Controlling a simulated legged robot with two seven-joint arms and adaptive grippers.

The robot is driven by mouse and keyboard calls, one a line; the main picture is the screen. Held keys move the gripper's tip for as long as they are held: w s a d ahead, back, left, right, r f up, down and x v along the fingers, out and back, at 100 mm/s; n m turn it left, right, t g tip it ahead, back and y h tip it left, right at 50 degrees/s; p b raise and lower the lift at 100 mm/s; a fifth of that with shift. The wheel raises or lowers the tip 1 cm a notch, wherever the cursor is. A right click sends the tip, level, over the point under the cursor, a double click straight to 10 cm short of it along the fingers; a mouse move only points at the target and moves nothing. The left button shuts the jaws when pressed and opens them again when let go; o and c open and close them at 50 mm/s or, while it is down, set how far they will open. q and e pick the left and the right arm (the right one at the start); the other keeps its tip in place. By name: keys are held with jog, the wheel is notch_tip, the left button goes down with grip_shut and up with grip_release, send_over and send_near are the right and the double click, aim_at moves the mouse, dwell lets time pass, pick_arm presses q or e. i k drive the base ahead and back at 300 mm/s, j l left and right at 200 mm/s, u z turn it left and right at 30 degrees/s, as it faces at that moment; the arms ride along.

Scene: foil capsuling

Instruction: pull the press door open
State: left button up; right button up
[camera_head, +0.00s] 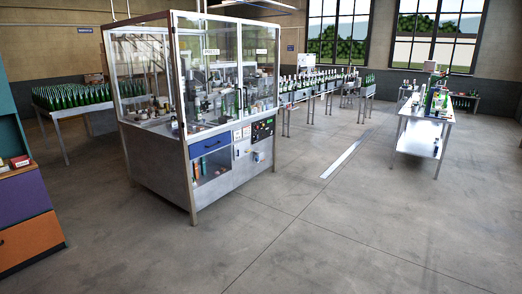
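The press (225,176) is a large metal-framed machine left of centre, with a steel lower body and clear panels above. Its clear front panels (208,80) appear closed, with machinery and green bottles visible behind them. A blue drawer (211,143) and a black control panel (263,130) are on the lower front. Neither of my grippers shows in the head view.
A table of green bottles (57,109) stands behind the press at left. A conveyor with bottles (318,84) runs behind it to the right. A white worktable (420,146) is at right. A coloured cabinet (28,225) stands at the left edge. The floor in front is clear.

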aim_at(211, 51)
jog(key=i, duration=5.35)
